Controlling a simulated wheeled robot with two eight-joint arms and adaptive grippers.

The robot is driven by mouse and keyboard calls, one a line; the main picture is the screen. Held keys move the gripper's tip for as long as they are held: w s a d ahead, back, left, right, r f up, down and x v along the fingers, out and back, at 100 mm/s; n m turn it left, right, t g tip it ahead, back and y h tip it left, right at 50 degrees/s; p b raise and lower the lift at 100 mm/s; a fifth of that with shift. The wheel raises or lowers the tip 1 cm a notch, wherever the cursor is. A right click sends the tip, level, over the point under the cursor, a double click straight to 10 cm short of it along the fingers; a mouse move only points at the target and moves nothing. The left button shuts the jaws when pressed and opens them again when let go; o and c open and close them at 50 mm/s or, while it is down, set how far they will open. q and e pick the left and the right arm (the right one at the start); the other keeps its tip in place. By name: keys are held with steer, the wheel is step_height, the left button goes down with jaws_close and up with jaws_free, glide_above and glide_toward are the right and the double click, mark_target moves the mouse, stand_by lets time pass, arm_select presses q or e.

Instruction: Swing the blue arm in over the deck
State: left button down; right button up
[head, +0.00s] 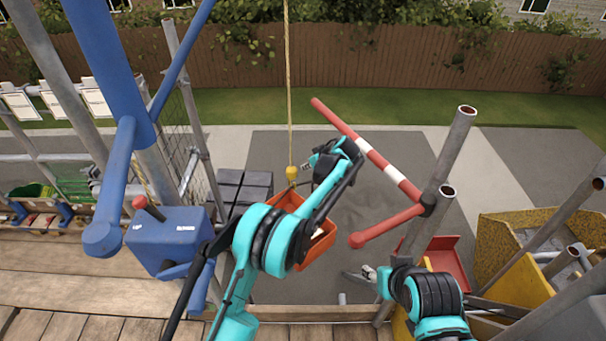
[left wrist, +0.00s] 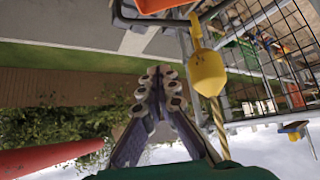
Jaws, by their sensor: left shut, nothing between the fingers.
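The blue arm (head: 112,65) of the hoist slants up out of the top left of the head view. A yellow rope (head: 288,90) hangs down, its top out of frame, with a yellow weight (head: 291,172) above an orange tub (head: 318,245). My left gripper (head: 320,160) is beside the rope, just right of the weight. In the left wrist view its fingers (left wrist: 160,90) are together and empty, with the yellow weight (left wrist: 207,70) close by. My right gripper (head: 366,273) is low, partly hidden; its jaws are unclear.
A blue winch box (head: 168,240) with a red-knobbed handle stands on the wooden deck (head: 60,290). A red-and-white bar (head: 375,155) stands right of my left gripper, near scaffold tubes (head: 440,180). A yellow skip (head: 530,235) is at right. Paved ground lies beyond the deck edge.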

arm_select(q)
steer(key=f+b, duration=0.1)
steer(key=f, duration=0.1)
steer(key=w+a+f+b, duration=0.1)
steer(key=f+b, duration=0.1)
steer(key=f, duration=0.1)
steer(key=w+f+b, duration=0.1)
steer(key=f, duration=0.1)
steer(key=shift+a+f, duration=0.3)
steer(key=shift+f, duration=0.05)
